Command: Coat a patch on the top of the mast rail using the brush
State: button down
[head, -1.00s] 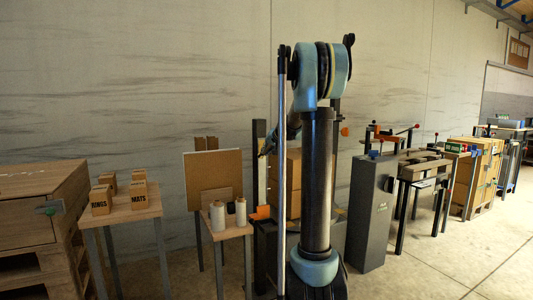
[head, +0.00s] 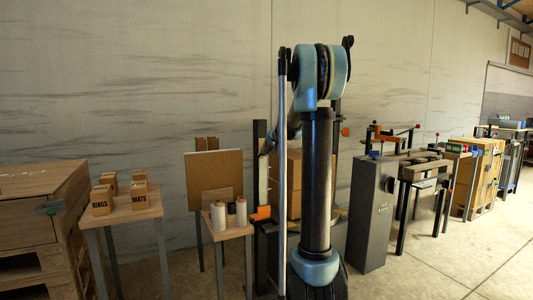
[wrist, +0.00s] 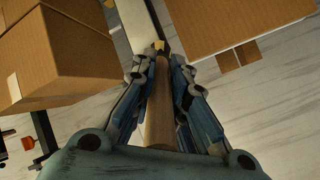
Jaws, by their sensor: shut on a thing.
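In the wrist view my gripper (wrist: 158,95) is shut on the brush (wrist: 158,105), gripping its long brown wooden handle. The brush points away from the wrist camera, and its small yellowish tip (wrist: 158,45) shows beyond the fingers. A pale, narrow strip (wrist: 140,22), which looks like the mast rail, runs just beyond the tip. I cannot tell whether the tip touches it. In the head view a pale upright strip (head: 263,184) stands beside a dark post (head: 259,140). My own arm hides much of that area and most of the gripper.
In the head view, a small table (head: 230,231) with white rolls stands left of the post, and a grey cabinet (head: 370,215) stands right. Open floor lies at the right.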

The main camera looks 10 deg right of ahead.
jog(key=d, duration=0.2)
jog(key=w+d, duration=0.1)
jog(key=shift+w+d, duration=0.15)
jog(key=shift+d, duration=0.25)
jog(key=shift+s+a, duration=0.3)
jog(key=shift+a, duration=0.7)
jog(key=shift+s+a, duration=0.3)
jog(key=shift+a, duration=0.65)
jog(key=s+d, duration=0.2)
jog(key=s, duration=0.3)
jog(key=shift+s, duration=0.35)
